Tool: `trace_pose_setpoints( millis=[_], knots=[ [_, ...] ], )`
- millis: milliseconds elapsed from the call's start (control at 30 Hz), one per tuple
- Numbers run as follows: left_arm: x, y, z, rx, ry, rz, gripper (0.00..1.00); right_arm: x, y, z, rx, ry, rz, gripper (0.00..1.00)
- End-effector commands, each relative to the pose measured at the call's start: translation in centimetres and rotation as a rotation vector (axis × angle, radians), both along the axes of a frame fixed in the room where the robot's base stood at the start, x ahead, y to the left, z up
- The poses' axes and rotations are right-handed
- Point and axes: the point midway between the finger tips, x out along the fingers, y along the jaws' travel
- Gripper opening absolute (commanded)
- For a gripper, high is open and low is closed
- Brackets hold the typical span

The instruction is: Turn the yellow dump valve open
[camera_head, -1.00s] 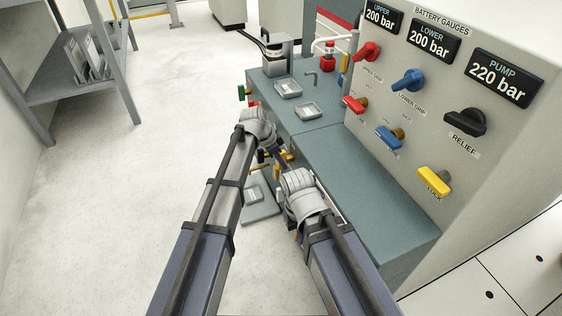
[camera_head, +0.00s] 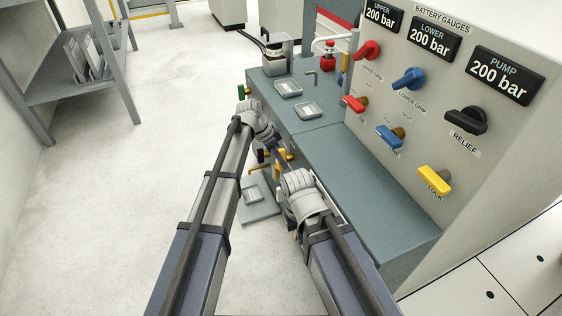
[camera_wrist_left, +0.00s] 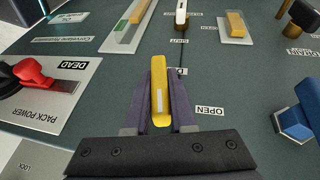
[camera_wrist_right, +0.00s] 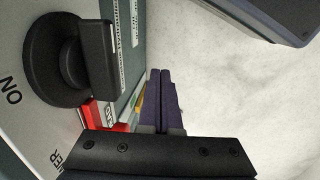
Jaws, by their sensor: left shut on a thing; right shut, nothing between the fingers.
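In the left wrist view a yellow handle (camera_wrist_left: 159,92) stands between the fingers of my left gripper (camera_wrist_left: 160,85), which is shut on it. A SHUT label (camera_wrist_left: 181,41) is beyond the handle and an OPEN label (camera_wrist_left: 210,110) is to its right. The handle's name label is not readable. In the head view my left gripper (camera_head: 272,150) reaches down at the side of the bench, with its fingertips partly hidden. My right gripper (camera_wrist_right: 162,95) is shut and empty, beside a panel with a black knob (camera_wrist_right: 90,60).
Near the left gripper are a red PACK POWER switch (camera_wrist_left: 35,72) marked DEAD, a blue handle (camera_wrist_left: 300,117) and a black DRAIN knob (camera_wrist_left: 306,14). The gauge panel has a yellow LOCK handle (camera_head: 433,180) and a PUMP gauge (camera_head: 498,77) reading 200 bar.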

Motion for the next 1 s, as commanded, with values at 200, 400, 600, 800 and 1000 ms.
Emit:
trace_pose_setpoints(
  millis=[200,400,600,800,1000],
  knots=[
    [0.3,0.0,-0.3,-0.061,0.150,-0.001,0.00,0.0,0.0,-1.3,0.000,0.000,-0.003,0.00],
    [0.2,0.0,-0.3,-0.107,0.265,0.000,0.00,0.0,0.0,-2.3,0.000,-0.001,-0.005,0.00],
    [0.0,0.0,-0.2,-0.136,0.340,-0.002,0.00,0.0,0.0,-3.0,0.000,-0.001,-0.007,0.00],
    [-0.1,0.0,0.0,-0.151,0.375,-0.001,0.00,0.0,0.0,-3.3,0.000,-0.001,-0.008,0.00],
    [-0.2,0.0,0.0,-0.153,0.383,-0.002,0.00,0.0,0.0,-3.3,0.000,-0.001,-0.009,0.00]
  ],
)
